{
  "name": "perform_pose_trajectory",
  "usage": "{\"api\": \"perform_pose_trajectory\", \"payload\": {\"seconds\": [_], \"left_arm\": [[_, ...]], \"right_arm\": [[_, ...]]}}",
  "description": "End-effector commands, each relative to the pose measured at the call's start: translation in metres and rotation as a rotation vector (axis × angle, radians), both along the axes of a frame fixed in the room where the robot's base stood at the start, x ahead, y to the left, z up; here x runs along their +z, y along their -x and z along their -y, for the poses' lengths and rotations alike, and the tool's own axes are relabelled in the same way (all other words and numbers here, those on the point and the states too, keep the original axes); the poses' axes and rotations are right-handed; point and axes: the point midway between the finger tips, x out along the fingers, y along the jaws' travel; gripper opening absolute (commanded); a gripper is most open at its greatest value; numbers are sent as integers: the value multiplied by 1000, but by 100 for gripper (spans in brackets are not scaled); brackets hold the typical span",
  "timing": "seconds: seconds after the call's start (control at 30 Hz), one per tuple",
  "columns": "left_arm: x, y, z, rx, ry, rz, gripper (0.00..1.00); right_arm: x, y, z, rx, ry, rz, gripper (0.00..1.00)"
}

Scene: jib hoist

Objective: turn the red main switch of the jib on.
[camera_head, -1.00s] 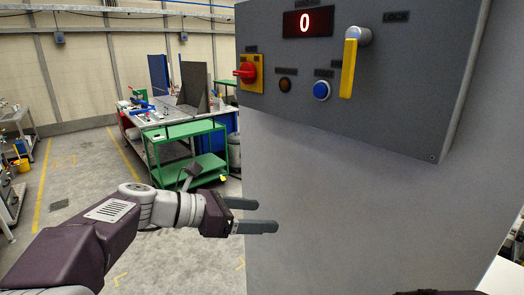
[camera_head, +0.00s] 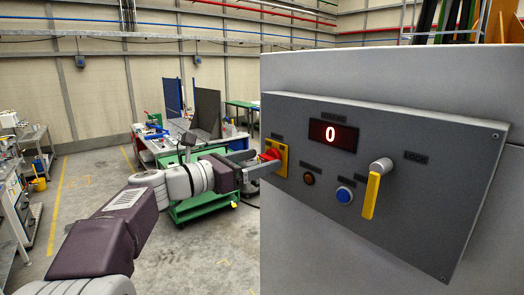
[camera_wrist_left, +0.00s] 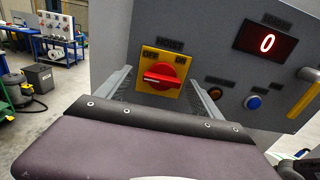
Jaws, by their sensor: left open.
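The red main switch (camera_head: 270,154) is a red knob on a yellow plate at the left end of the grey control panel. In the left wrist view the red knob (camera_wrist_left: 165,76) lies roughly level, its handle reaching left, below the OFF and ON lettering. My left gripper (camera_head: 266,160) is open, its fingers pointing at the switch and partly covering it in the head view. In the left wrist view one finger is on each side of the yellow plate (camera_wrist_left: 175,58). I cannot tell whether they touch it. My right gripper is out of view.
The grey panel (camera_head: 415,215) also carries a display (camera_head: 333,135) reading 0, a dark orange lamp (camera_head: 309,179), a blue button (camera_head: 344,195) and a yellow lever (camera_head: 371,195). A green trolley (camera_head: 190,209) and workbench stand behind my left arm.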

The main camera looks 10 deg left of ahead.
Motion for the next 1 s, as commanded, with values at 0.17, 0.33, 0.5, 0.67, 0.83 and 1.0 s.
{"api": "perform_pose_trajectory", "payload": {"seconds": [0.17,0.33,0.5,0.67,0.83,1.0], "left_arm": [[1,-11,9,-1,-1,0,76],[-1,-11,9,0,-1,1,76],[0,-11,9,0,-1,1,43],[-1,-11,9,1,-1,1,14],[-2,-11,9,1,-15,12,14],[-4,-11,9,1,-69,55,14]], "right_arm": [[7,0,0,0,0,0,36],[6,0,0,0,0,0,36],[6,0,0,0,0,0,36],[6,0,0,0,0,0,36],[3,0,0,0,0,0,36],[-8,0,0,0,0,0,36]]}}
